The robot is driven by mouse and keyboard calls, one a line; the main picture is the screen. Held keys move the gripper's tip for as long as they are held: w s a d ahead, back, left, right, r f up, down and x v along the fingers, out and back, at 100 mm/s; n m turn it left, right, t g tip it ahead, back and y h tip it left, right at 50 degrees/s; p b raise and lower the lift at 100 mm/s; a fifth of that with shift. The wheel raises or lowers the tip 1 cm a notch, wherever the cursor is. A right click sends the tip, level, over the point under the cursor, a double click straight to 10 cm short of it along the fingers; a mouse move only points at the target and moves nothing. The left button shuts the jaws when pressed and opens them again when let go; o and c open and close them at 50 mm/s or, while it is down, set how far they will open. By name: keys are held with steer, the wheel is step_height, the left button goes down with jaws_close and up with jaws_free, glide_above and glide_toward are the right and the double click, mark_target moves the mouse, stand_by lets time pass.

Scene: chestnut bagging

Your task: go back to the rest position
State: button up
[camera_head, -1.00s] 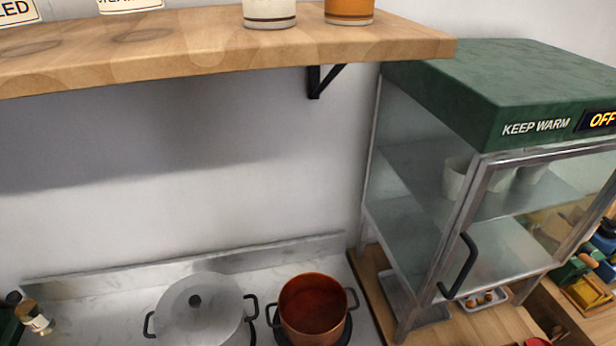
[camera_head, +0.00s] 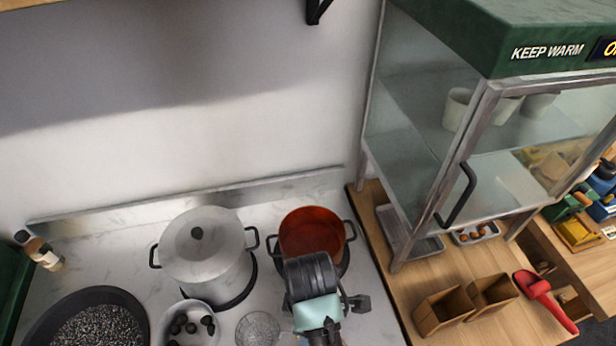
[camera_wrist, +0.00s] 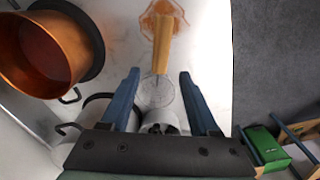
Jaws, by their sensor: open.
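My gripper (camera_wrist: 160,88) shows in the wrist view with its two blue fingers spread apart and nothing between them. Below the fingers lies a wire-mesh skimmer (camera_wrist: 157,93) with a wooden handle pointing away. In the head view my arm comes up from the bottom edge, in front of the copper pot (camera_head: 311,232). The fingertips cannot be made out there. The mesh disc (camera_head: 257,329) of the skimmer lies left of the arm.
A lidded grey pot (camera_head: 205,250) stands left of the copper pot. A white bowl (camera_head: 168,318) with dark chestnuts and a black pan (camera_head: 60,307) are at front left. The glass warmer (camera_head: 480,180), wooden boxes (camera_head: 443,310) and red scoop (camera_head: 540,290) are at right.

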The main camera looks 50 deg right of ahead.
steer(key=shift+r, duration=1.05)
